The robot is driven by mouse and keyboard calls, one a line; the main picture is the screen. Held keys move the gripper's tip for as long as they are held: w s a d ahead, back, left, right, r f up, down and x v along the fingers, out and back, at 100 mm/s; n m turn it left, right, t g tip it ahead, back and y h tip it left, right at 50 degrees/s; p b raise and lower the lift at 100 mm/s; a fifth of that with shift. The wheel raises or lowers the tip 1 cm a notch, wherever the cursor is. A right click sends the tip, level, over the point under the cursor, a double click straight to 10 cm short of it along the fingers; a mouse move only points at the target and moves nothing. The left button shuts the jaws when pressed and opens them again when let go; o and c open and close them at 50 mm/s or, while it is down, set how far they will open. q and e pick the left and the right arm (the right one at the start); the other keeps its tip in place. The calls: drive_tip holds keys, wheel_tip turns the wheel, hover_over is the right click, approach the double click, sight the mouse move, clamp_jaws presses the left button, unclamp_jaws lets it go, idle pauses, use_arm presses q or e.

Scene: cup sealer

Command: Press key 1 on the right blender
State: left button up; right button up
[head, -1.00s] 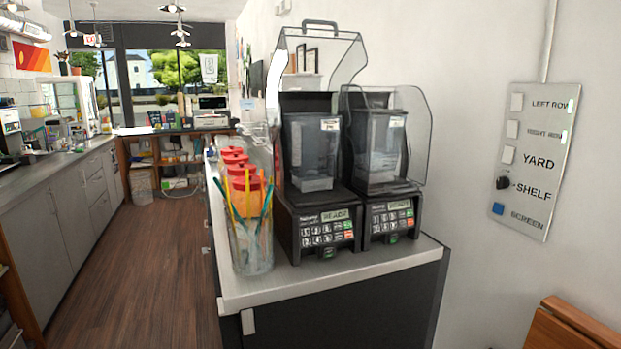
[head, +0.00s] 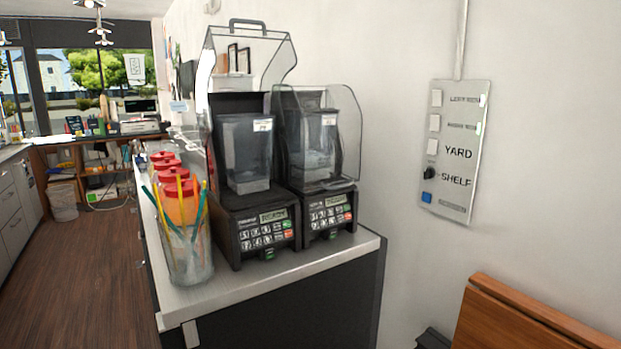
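The right blender (head: 329,217) stands on the counter, close beside the left blender (head: 264,234). Its clear cover (head: 345,130) is down over a clear jar (head: 318,150). Its front panel has a small display (head: 334,200) and rows of keys (head: 325,219), with a green and a red key at the right side. The key labels are too small to read. The left blender's clear cover (head: 240,65) is raised. Neither of my grippers is in view.
A clear container of colored straws (head: 187,250) stands at the counter's (head: 290,262) front left, with red-lidded containers (head: 170,175) behind it. A switch panel (head: 455,150) is on the right wall. A wooden piece (head: 535,320) is at the lower right. Floor (head: 75,270) is clear at left.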

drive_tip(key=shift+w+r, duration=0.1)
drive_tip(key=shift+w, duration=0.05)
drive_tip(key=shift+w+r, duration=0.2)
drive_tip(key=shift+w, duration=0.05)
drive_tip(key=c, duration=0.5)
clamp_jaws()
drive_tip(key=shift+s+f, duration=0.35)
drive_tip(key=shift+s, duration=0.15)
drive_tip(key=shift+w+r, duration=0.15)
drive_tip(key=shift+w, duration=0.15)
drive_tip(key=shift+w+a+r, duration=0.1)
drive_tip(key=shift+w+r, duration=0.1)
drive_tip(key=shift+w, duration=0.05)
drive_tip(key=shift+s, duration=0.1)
